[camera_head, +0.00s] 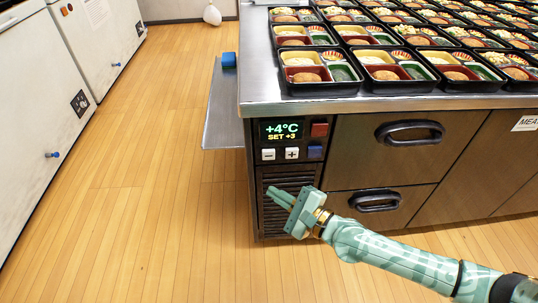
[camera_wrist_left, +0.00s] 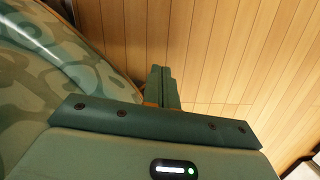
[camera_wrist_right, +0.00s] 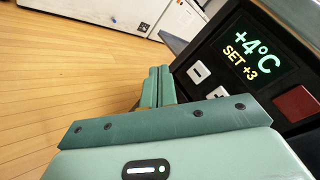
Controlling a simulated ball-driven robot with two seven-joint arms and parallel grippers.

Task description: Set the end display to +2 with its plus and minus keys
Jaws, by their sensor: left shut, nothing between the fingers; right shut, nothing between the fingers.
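The end display (camera_head: 282,131) on the counter's end reads +4°C with SET +3 below. In the right wrist view the display (camera_wrist_right: 252,50) shows the same reading. Below it are a white minus key (camera_head: 268,155) and a white plus key (camera_head: 292,153). The minus key (camera_wrist_right: 198,72) shows clear in the right wrist view; the plus key (camera_wrist_right: 218,94) is partly hidden by my gripper. My right gripper (camera_head: 279,198) is shut and empty, below the keys and apart from them. My left gripper (camera_wrist_left: 163,88) is shut and empty above bare floor, seen only in its wrist view.
A red button (camera_head: 320,129) and a blue button (camera_head: 315,151) sit right of the display and keys. Several bento trays (camera_head: 318,88) fill the steel counter top (camera_head: 257,80). A side shelf (camera_head: 222,120) juts out left. White cabinets (camera_head: 40,100) stand far left; floor between is clear.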

